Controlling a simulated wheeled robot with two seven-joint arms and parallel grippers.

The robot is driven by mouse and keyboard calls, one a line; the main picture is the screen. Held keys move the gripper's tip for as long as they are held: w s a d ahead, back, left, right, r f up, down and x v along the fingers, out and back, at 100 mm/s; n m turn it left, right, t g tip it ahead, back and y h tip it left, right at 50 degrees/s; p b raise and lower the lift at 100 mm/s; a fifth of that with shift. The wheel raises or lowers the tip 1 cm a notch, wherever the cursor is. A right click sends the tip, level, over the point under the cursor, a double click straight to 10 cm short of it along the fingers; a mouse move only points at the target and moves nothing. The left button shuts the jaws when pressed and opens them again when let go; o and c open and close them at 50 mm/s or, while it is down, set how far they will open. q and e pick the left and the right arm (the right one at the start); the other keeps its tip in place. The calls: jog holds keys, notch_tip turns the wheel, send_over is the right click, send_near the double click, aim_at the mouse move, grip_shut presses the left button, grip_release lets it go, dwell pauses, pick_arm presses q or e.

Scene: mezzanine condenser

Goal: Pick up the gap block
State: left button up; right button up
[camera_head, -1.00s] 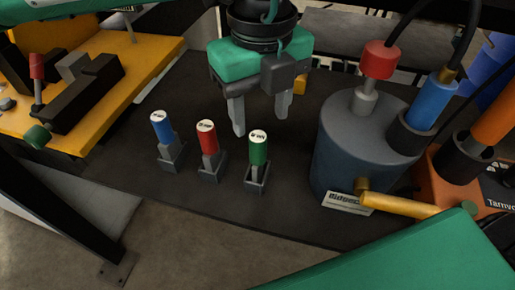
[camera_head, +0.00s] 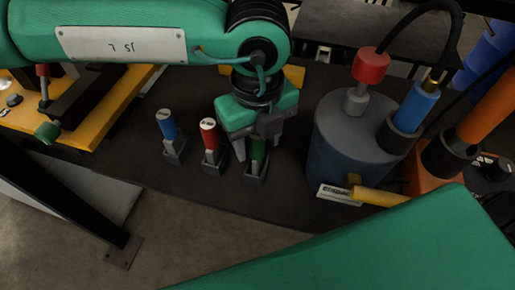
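Three small capped blocks stand upright in grey holders on a dark tabletop: a blue one (camera_head: 166,125), a red one (camera_head: 209,134) and a green one (camera_head: 258,152). Their cap labels are too small to read, so I cannot tell which is the gap block. My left gripper (camera_head: 253,155) points down at the green one, its fingers apart. One finger shows left of the green block; the other is mostly hidden. The gripper body covers the green cap, and I cannot tell whether the fingers touch it. My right gripper is out of view.
A large grey cylinder (camera_head: 345,150) with a red-topped fitting (camera_head: 371,65) and a blue fitting (camera_head: 416,105) stands right of the blocks. A yellow handle (camera_head: 379,197) juts from its front. A yellow platform (camera_head: 88,132) lies at left. The tabletop's front strip is clear.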

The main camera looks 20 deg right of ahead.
pick_arm(q)
grip_shut()
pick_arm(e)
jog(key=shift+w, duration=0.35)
pick_arm(q)
jog(key=shift+r, duration=0.15)
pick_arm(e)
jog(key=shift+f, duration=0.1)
